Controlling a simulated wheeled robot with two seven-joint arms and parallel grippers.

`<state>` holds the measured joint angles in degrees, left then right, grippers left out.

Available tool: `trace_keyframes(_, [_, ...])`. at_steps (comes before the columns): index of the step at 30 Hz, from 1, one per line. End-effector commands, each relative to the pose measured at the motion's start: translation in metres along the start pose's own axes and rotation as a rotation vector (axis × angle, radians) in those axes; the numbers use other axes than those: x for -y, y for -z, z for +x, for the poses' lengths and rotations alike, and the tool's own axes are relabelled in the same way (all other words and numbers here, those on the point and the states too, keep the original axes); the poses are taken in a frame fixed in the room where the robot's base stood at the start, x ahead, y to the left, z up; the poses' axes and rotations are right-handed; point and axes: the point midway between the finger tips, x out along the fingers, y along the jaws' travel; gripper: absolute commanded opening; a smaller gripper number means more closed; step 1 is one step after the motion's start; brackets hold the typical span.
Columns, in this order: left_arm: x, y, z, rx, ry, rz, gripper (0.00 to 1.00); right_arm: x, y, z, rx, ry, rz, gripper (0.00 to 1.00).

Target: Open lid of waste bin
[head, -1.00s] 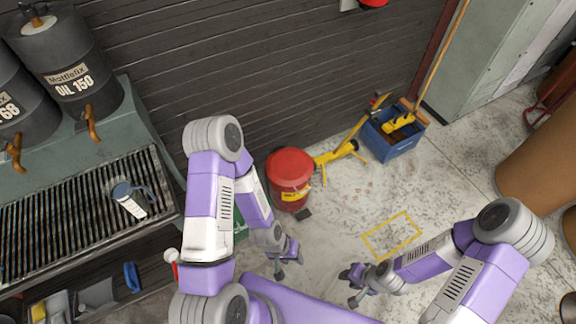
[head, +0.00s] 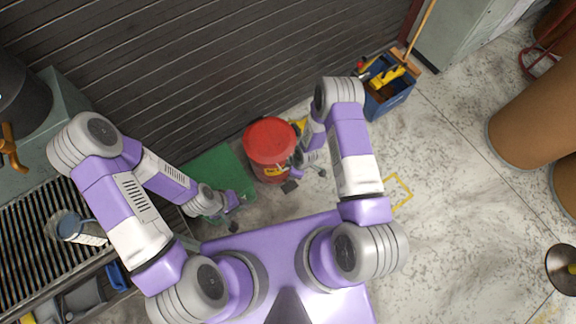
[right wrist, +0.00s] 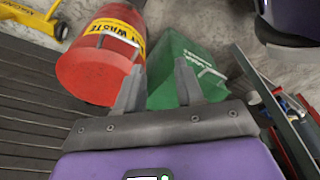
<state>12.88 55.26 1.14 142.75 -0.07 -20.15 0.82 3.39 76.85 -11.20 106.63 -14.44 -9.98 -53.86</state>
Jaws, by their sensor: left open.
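The waste bin (head: 266,158) is a red drum with a yellow label and a red lid (head: 268,136), which looks closed. It stands on the floor by the dark slatted wall. In the right wrist view the bin (right wrist: 88,72) lies at upper left, with a grey bar handle by its label. My right gripper (right wrist: 158,80) is open and empty, pointing toward the gap between the bin and a green container. In the head view it is beside the bin's right side, partly hidden by my arm. My left gripper (head: 233,212) is open and empty, low and left of the bin.
The green container (head: 218,172) stands left of the red bin; it also shows in the right wrist view (right wrist: 184,68). A grated bench (head: 40,215) is at the left. A blue crate (head: 390,98) with tools stands at the back right.

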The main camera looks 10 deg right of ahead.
Motion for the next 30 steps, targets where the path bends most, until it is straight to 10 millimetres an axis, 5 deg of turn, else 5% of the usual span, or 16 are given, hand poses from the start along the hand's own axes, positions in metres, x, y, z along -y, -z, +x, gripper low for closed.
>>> trace_keyframes(3, [0.004,0.001,0.01,-0.001,0.0,0.0,0.43,-0.031,0.002,0.041,0.049,-0.043,-0.389,0.37])
trace_keyframes(10, [0.006,0.001,0.015,-0.001,0.0,0.0,0.43,-0.062,0.006,0.071,0.119,-0.075,-0.815,0.37])
trace_keyframes(24, [0.016,0.002,0.042,-0.001,0.0,0.0,0.43,-0.073,0.002,0.135,0.127,-0.078,-0.869,0.37])
trace_keyframes(30, [0.017,0.003,0.046,-0.001,0.0,0.0,0.43,-0.075,0.001,0.147,0.126,-0.079,-0.869,0.37])
